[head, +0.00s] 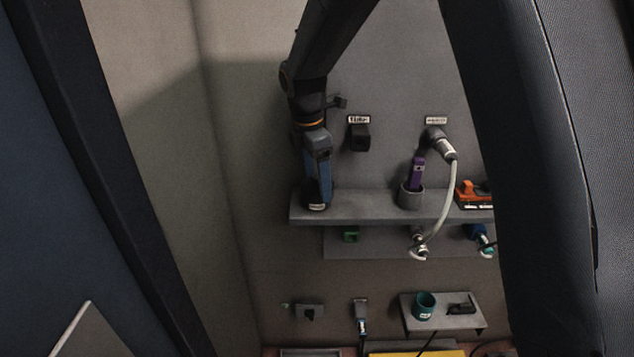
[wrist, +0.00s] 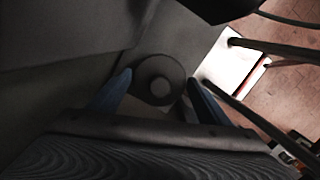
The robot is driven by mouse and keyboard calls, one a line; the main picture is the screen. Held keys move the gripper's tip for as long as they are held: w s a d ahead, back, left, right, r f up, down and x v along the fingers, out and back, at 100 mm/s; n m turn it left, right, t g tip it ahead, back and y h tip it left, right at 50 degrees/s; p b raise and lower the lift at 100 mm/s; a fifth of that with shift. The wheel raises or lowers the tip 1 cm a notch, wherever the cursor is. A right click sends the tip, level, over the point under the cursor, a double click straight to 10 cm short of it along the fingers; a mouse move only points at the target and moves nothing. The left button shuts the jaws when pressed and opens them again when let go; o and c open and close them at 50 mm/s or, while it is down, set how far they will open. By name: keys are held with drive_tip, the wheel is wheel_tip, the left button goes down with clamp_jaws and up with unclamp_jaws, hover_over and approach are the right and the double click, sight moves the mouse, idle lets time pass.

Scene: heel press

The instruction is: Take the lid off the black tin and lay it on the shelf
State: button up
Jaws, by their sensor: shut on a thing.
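My gripper (head: 317,190) points down at the left end of the grey wall shelf (head: 370,213). Just below it, a small dark thing with a pale label, seemingly the black tin (head: 317,207), shows at the shelf top. In the wrist view, a round dark lid (wrist: 145,73) with a paler round middle lies between my blue fingertips (wrist: 160,92), which are shut on it. The lid hides what is under it, so I cannot tell whether it still sits on the tin.
A grey cup (head: 411,197) with a purple thing in it stands right of my gripper on the shelf. An orange tool (head: 472,194) is farther right. A pale hose (head: 451,200) hangs across the shelf's front. Bare shelf lies between gripper and cup.

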wheel_tip(320, 180, up, 28)
drive_tip(key=b, duration=0.4)
drive_tip(key=shift+s+f, duration=0.1)
drive_tip(key=shift+f, duration=0.1)
idle(0.4)
